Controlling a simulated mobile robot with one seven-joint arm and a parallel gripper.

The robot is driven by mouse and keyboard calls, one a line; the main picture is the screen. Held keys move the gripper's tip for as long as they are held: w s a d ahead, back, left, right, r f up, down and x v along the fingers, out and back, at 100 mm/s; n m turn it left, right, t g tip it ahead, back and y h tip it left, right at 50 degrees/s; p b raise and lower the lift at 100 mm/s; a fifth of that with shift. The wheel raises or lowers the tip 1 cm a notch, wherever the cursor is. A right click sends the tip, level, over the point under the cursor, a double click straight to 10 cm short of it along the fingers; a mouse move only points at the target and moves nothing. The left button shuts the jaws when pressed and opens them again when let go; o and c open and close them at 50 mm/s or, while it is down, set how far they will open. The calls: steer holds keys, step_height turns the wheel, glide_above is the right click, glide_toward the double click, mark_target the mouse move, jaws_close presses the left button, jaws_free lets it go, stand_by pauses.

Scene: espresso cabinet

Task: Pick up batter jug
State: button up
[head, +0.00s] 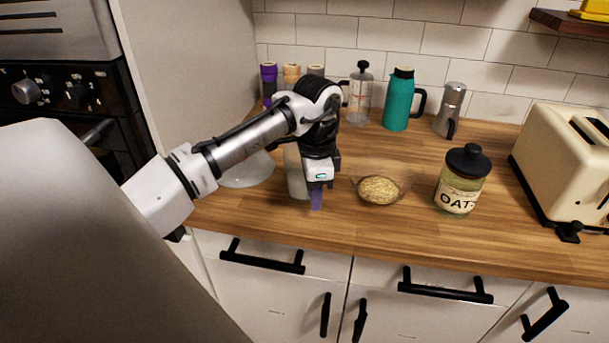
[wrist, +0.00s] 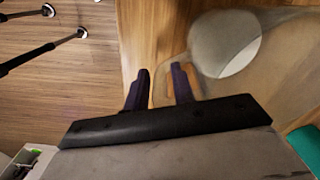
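The batter jug is a clear jug with pale contents. In the head view the jug (head: 296,172) stands on the wooden counter, partly hidden behind my gripper (head: 316,197). The wrist view shows the jug (wrist: 226,45) from above, at the upper right, with its clear handle towards my gripper (wrist: 160,88). My two purple fingers are apart. Part of the handle shows in the gap between them; I cannot tell whether either finger touches it. The fingers point down, close to the counter's height.
A bowl of oats (head: 379,190) stands close right of my gripper, then an oat jar (head: 461,181) and a toaster (head: 566,160). A clear dish (head: 246,172) is left of the jug. A teal flask (head: 398,101), French press (head: 361,98) and moka pot (head: 450,108) stand behind.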

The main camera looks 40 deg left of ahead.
jaws_close()
steer(key=shift+r, duration=0.25)
